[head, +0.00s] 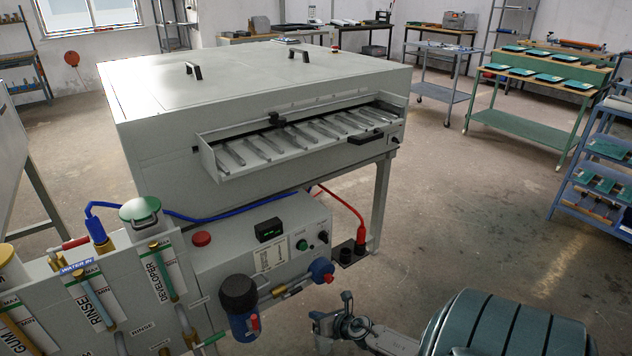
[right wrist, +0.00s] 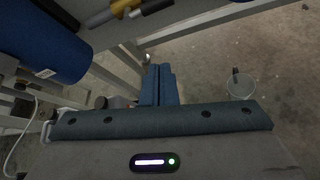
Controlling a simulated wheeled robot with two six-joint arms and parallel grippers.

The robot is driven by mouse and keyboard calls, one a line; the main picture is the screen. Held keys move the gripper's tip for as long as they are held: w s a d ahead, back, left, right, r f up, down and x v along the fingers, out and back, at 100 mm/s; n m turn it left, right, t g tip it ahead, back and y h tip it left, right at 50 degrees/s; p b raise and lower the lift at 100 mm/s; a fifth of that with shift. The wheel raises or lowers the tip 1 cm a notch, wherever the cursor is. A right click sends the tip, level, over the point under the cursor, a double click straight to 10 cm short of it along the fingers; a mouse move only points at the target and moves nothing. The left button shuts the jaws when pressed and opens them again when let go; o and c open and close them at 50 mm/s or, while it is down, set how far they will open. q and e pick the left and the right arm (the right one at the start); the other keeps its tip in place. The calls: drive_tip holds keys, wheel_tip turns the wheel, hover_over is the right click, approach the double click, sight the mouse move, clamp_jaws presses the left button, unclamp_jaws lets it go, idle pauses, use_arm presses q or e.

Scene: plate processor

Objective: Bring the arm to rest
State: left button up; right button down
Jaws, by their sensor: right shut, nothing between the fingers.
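My right gripper (head: 338,310) is low at the bottom centre of the head view, in front of the plate processor (head: 265,95) and just right of its pump and valve parts. In the right wrist view its two blue-grey fingers (right wrist: 158,85) are together with nothing between them. It appears apart from the machine. My left gripper is not in view.
A blue filter housing (head: 240,308) and a blue valve (head: 321,270) stick out close to my right gripper. A blue cylinder (right wrist: 42,38) fills the upper left of the wrist view. Open concrete floor (head: 465,215) lies to the right, before a blue shelf rack (head: 603,165).

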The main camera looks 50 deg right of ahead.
idle(0.4)
